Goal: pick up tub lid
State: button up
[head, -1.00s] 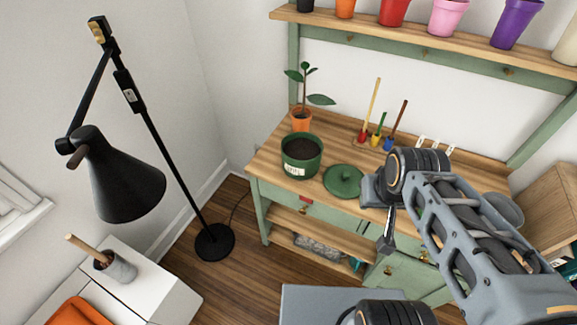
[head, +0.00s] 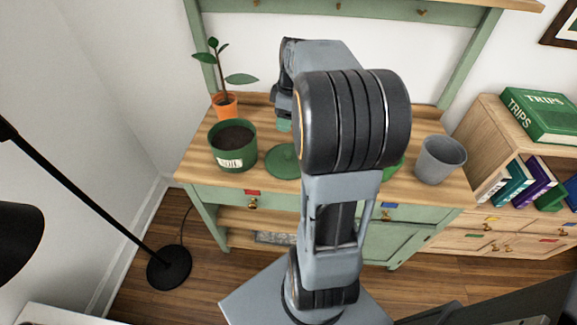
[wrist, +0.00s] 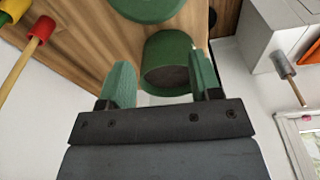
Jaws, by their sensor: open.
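The tub lid (head: 284,162) is a round green disc lying on the wooden bench top, partly hidden by my arm in the head view. It also shows at the top edge of the wrist view (wrist: 147,6), cut off. The green tub (head: 233,146) with dark soil stands left of the lid. In the wrist view the tub (wrist: 167,52) appears between my fingertips, beyond them. My gripper (wrist: 162,75) is open with nothing between its fingers. In the head view my arm hides most of it; it is above the bench behind the lid.
A potted plant (head: 225,103) stands at the back left of the bench. A grey pot (head: 440,159) stands at the right. Long-handled tools (wrist: 33,40) show at the left of the wrist view. A black lamp (head: 169,267) stands on the floor at left.

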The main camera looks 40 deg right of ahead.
notch_tip(320, 180, down, 2)
jog(key=d, duration=0.3)
jog(key=n+b, duration=0.1)
send_over(288, 153)
jog(key=d, duration=0.1)
notch_tip(288, 153, down, 7)
jog(key=shift+s, duration=0.15)
jog(key=shift+a+f+b, duration=0.15)
jog(key=shift+f, duration=1.5)
jog(key=shift+a+f+b, duration=0.15)
jog(key=shift+f, duration=1.45)
grip_shut()
